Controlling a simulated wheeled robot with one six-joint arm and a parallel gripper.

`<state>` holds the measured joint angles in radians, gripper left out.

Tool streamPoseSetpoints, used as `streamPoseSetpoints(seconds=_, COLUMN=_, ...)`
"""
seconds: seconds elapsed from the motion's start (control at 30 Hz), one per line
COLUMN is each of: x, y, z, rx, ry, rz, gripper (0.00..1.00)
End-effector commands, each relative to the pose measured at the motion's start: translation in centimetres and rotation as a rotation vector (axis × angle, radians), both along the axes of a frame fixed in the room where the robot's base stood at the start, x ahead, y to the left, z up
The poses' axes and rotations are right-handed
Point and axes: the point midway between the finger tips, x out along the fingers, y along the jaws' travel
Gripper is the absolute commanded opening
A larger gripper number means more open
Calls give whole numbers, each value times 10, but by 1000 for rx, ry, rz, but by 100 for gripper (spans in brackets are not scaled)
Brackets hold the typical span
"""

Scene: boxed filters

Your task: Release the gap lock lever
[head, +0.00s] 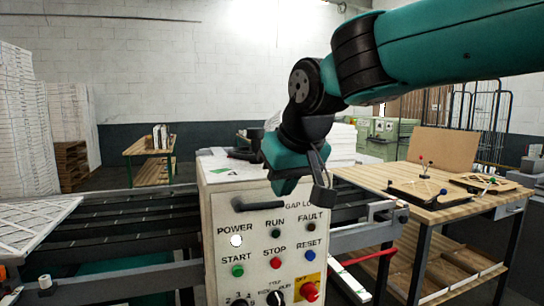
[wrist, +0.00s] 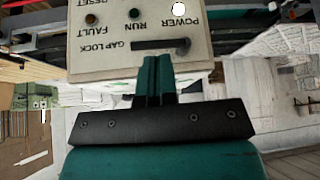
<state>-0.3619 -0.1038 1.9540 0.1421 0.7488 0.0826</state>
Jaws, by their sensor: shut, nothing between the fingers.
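The gap lock lever (head: 262,206) is a dark bar with a rounded left end on the front of a pale control panel (head: 215,215). The lever also shows upside down in the wrist view (wrist: 158,46). My gripper (head: 284,187) is just above the lever's right part in the head view.
Below the lever are lamps, a green START button (head: 238,271), a red STOP button (head: 276,263), a blue RESET button (head: 311,256) and a red stop knob (head: 309,291). A roller conveyor (head: 130,240) lies left. A wooden workbench (head: 460,205) stands right.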

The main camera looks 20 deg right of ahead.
Motion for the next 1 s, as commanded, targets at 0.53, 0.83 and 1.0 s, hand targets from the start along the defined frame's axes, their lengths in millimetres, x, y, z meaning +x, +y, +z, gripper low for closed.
streamPoseSetpoints(seconds=0.53, x=38, y=-12, z=72, rx=13, ry=-106, rz=-157, gripper=0)
streamPoseSetpoints(seconds=0.83, x=58, y=-12, z=46, rx=9, ry=-99, rz=-158, gripper=0)
streamPoseSetpoints(seconds=1.0, x=80, y=-12, z=17, rx=9, ry=-97, rz=-156, gripper=0)
